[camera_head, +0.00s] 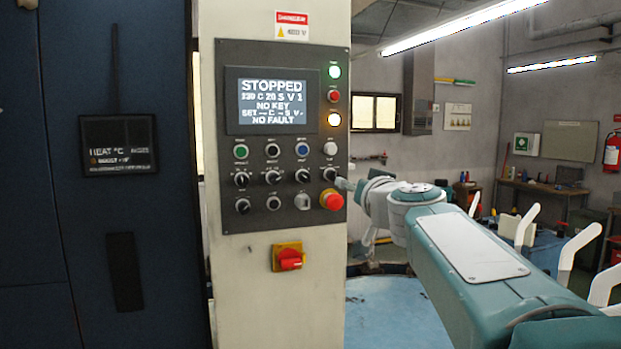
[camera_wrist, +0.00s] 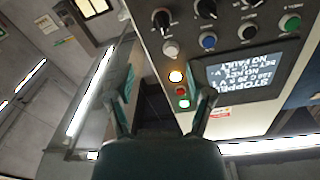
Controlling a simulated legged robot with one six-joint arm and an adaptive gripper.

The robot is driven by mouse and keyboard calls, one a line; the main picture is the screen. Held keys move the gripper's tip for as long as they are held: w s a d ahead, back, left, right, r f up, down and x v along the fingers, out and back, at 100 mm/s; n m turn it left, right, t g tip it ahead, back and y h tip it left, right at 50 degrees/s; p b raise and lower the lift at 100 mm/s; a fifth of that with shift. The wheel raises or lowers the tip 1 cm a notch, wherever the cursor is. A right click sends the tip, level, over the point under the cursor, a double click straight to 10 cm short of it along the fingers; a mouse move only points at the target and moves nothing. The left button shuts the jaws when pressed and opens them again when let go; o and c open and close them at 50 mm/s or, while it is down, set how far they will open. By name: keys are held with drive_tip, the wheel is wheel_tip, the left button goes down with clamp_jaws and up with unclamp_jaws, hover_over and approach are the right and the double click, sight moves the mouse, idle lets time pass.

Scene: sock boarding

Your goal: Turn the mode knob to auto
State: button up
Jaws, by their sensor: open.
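The control panel (camera_head: 228,140) has a row of several black rotary knobs with white pointers. Their labels are too small to read, so I cannot tell which is the mode knob. My gripper (camera_head: 345,185) is at the panel's right edge, beside the rightmost knob (camera_head: 329,174); contact cannot be told. In the wrist view my gripper (camera_wrist: 168,82) has its two fingers spread, with nothing between them. The rightmost knob (camera_wrist: 162,18) and the knob beside it (camera_wrist: 205,8) show beyond the fingertips. The display (camera_head: 266,100) reads STOPPED, NO KEY and NO FAULT.
A red emergency button (camera_head: 331,199) sits just below the rightmost knob. A white button (camera_head: 330,149) and lit lamps (camera_head: 334,119) are above it. A red switch on a yellow plate (camera_head: 289,258) is lower on the column. A blue surface (camera_head: 385,310) lies at lower right.

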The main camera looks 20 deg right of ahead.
sight(335, 177)
drive_tip(key=w, duration=1)
drive_tip(key=shift+w+d, duration=0.15)
drive_tip(key=shift+w, duration=0.25)
clamp_jaws()
